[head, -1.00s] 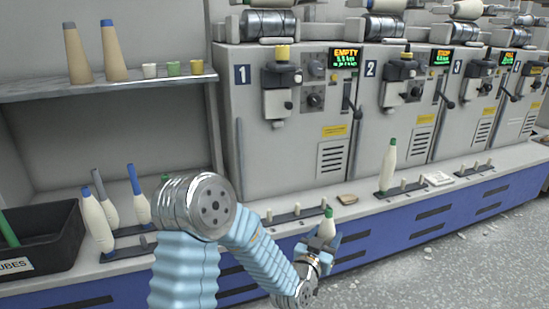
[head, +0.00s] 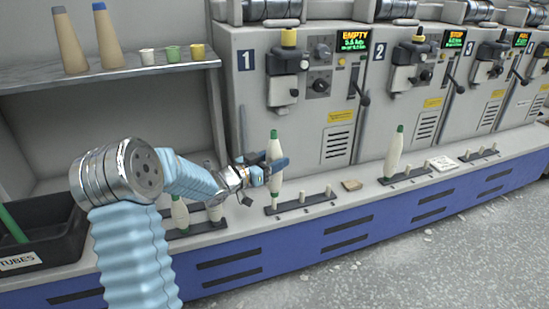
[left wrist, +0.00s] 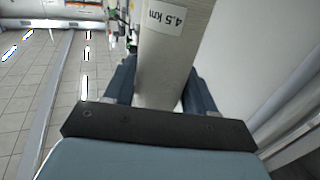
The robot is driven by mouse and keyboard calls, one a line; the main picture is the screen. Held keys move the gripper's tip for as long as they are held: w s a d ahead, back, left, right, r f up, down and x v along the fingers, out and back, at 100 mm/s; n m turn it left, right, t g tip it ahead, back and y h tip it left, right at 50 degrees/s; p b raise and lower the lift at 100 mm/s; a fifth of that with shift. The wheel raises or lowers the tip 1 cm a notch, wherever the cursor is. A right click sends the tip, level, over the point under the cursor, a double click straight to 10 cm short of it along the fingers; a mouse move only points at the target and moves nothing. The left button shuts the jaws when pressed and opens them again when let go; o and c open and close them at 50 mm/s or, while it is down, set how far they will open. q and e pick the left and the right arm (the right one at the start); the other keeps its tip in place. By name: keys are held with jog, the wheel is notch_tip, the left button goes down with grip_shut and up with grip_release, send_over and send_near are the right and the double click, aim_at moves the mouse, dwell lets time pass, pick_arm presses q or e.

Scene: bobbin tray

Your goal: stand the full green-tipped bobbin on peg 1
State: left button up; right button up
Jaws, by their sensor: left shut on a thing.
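My left gripper (head: 268,172) is shut on a cream bobbin with a green tip (head: 275,152), held upright at its middle. The bobbin's lower end is at the leftmost peg (head: 274,198) of the peg rail (head: 290,207) in front of machine 1. I cannot tell whether it is around the peg or just above it. In the left wrist view the bobbin (left wrist: 165,65) fills the space between the dark fingers (left wrist: 160,100), with a "4.5 km" label upside down. My right gripper is not in view.
Another green-tipped bobbin (head: 394,152) stands on the rail before machine 2. A tan block (head: 352,185) lies between the rails. Bobbins (head: 180,213) stand partly behind my left arm. A black tubes bin (head: 45,240) is at left. A shelf (head: 110,75) holds cones and cups.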

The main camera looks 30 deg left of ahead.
pick_arm(q)
jog(key=shift+f+b, duration=1.3)
jog(key=shift+f, duration=0.9)
jog(key=shift+s, duration=0.1)
jog(key=shift+f+b, duration=0.55)
jog(key=shift+f, duration=0.05)
jog(key=o, duration=0.8)
jog(key=v, duration=1.1)
jog(key=shift+a, duration=0.1)
